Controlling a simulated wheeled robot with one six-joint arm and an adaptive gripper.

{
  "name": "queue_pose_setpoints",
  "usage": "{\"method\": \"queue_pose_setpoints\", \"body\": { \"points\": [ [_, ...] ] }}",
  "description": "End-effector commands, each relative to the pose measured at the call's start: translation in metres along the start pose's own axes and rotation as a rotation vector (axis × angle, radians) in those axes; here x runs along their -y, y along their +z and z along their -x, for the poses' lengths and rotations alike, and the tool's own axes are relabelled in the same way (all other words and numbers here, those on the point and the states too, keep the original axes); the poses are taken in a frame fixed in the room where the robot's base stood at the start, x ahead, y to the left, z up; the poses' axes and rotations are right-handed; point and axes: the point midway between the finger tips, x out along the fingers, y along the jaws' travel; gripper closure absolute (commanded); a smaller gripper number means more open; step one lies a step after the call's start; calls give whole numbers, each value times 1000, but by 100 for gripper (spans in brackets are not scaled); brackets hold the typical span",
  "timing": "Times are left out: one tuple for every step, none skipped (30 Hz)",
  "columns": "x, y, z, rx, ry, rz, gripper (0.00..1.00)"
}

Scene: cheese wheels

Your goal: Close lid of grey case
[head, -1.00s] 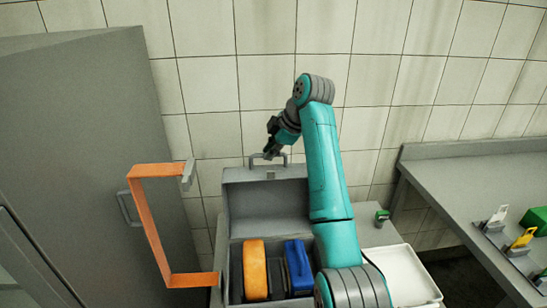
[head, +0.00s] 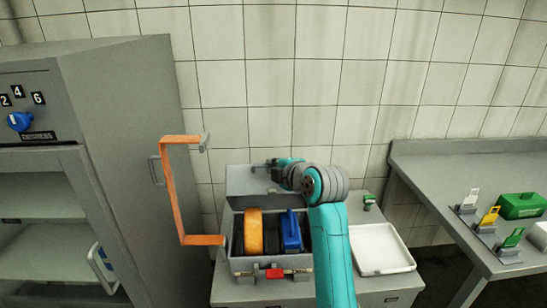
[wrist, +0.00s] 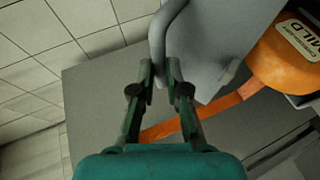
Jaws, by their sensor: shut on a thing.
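The grey case (head: 237,263) stands open on a grey cabinet top, its lid (head: 240,182) raised at the back. An orange wheel (head: 253,232), a dark round thing (head: 272,238) and a blue thing (head: 291,231) sit inside it. My gripper (head: 270,164) is at the lid's top edge, partly hidden by my arm. In the wrist view, my gripper (wrist: 162,72) is shut on the lid's grey handle (wrist: 157,42), with the lid (wrist: 222,45) to its right. The orange wheel (wrist: 285,62) there has a label reading "MILD".
An orange bracket (head: 170,200) stands out left of the case. A white tray (head: 382,250) lies to its right with a small green item (head: 368,199) behind. A grey cabinet (head: 125,110) is at left and a side bench (head: 440,190) at right.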

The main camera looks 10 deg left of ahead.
Motion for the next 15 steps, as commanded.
{"method": "queue_pose_setpoints", "body": {
  "points": [
    [10, -1, 5, 1, 28, 11, 100],
    [14, -2, 8, 1, 49, 19, 100],
    [19, -4, 13, 1, 75, 31, 100],
    [23, -5, 16, 1, 94, 38, 100],
    [28, -6, 19, 0, 114, 46, 100],
    [34, -8, 23, 0, 139, 56, 100],
    [38, -9, 26, 0, 160, 64, 100],
    [43, -10, 28, 1, 179, 73, 100],
    [49, -12, 32, 1, 206, 83, 100],
    [54, -13, 35, 0, 226, 92, 100],
    [59, -14, 38, 0, 245, 99, 100],
    [66, -15, 41, 0, 271, 110, 100],
    [70, -16, 44, 0, 291, 118, 100],
    [76, -17, 46, 0, 311, 126, 100],
    [83, -18, 49, 0, 336, 136, 100]
  ]
}}
